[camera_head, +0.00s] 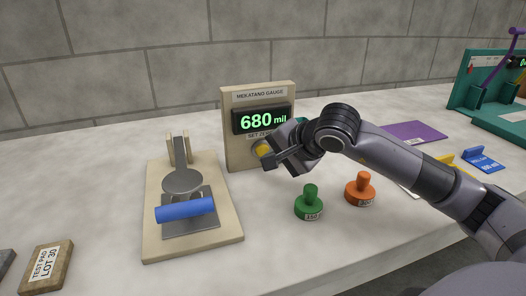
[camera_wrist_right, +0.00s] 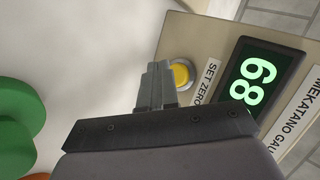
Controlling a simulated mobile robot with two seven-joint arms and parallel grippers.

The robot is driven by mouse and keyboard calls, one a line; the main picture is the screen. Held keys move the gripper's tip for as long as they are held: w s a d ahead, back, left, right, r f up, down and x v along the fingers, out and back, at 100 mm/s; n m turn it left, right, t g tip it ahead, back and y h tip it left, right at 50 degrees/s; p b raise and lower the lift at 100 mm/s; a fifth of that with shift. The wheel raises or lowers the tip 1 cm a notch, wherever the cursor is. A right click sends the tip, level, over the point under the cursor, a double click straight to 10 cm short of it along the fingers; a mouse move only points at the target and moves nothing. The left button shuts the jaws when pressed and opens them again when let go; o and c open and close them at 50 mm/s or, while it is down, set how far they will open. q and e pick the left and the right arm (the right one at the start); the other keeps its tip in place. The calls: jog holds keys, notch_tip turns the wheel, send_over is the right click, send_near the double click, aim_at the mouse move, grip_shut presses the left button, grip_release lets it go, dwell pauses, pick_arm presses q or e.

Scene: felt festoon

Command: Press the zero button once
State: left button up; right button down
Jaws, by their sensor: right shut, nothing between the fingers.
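The gauge (camera_head: 235,146) is an upright beige panel labelled MEKATANO GAUGE; its display (camera_head: 262,120) reads 680 mil in green. The zero button (camera_head: 262,148) is round and yellow, below the display, near a SET ZERO label. In the right wrist view the button (camera_wrist_right: 181,73) shows just beside the fingertips, partly covered by them. My right gripper (camera_wrist_right: 157,75) is shut and empty, its tips close to the button; I cannot tell whether they touch it. In the head view my right gripper (camera_head: 268,158) is in front of the panel. My left gripper is not in view.
A wooden stand (camera_head: 215,238) with a grey round plate and a blue roller (camera_head: 185,210) is left of the gauge. A test pad (camera_head: 47,266) lies front left; a teal device (camera_head: 470,90) stands far right.

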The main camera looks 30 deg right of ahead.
dwell(0.7)
jog(key=shift+w+d, duration=0.1)
jog(key=shift+w, duration=0.3)
jog(key=shift+w+d, duration=0.1)
jog(key=shift+w, duration=0.4)
dwell(0.6)
jog(key=shift+s+b, duration=0.15)
jog(key=shift+b, duration=0.15)
jog(key=shift+s+a+b, duration=0.2)
jog(key=shift+s+b, duration=0.1)
jog(key=shift+s, duration=0.45)
